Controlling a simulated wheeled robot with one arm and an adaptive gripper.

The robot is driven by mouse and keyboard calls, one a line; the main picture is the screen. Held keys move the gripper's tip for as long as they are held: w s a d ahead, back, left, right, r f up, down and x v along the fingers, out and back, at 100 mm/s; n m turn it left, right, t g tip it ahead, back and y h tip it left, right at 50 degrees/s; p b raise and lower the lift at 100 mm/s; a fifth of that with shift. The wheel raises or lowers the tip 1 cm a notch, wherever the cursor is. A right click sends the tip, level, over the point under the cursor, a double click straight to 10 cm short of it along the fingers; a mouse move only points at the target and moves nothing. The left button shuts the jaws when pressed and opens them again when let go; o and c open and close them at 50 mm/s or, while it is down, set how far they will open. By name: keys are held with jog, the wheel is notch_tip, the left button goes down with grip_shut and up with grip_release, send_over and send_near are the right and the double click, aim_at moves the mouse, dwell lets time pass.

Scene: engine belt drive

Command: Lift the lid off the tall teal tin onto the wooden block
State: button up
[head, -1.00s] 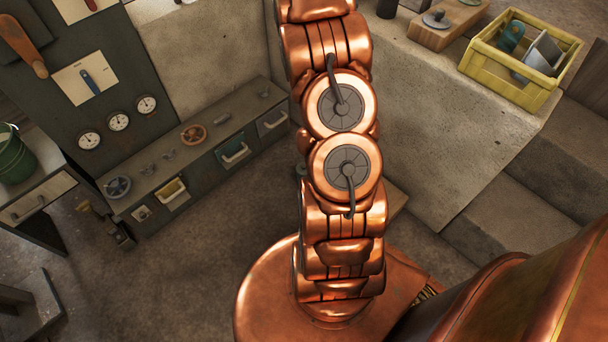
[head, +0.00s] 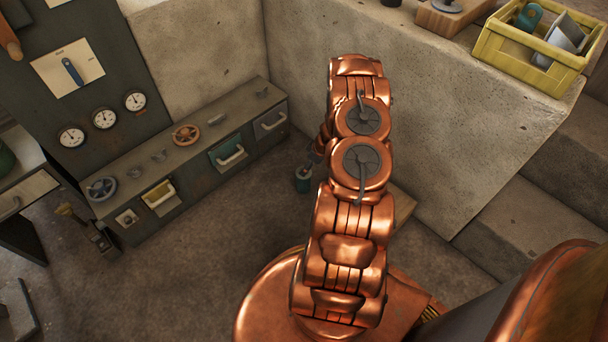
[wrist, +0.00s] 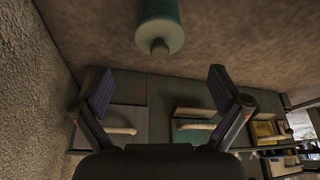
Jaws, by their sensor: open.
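In the wrist view a teal tin (wrist: 158,12) shows at the top centre, with a round grey knob (wrist: 160,46) on its near end. My gripper (wrist: 160,78) is open and empty. Its two fingers are spread wide below the tin in the picture, apart from it. In the head view a small teal tin (head: 303,184) stands on the floor just left of my arm, partly hidden by it.
A yellow crate (head: 520,62) with several items stands on the ledge, right of the block. A low drawer cabinet (head: 205,150) runs along the left wall. A pale flat-topped thing (head: 403,203) shows partly behind my arm. Floor (head: 215,235) left of the arm is clear.

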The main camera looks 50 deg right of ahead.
jog(key=shift+b+x, duration=1.3)
jog(key=shift+x, duration=1.9)
jog(key=shift+r, duration=0.1)
jog(key=c, duration=0.9)
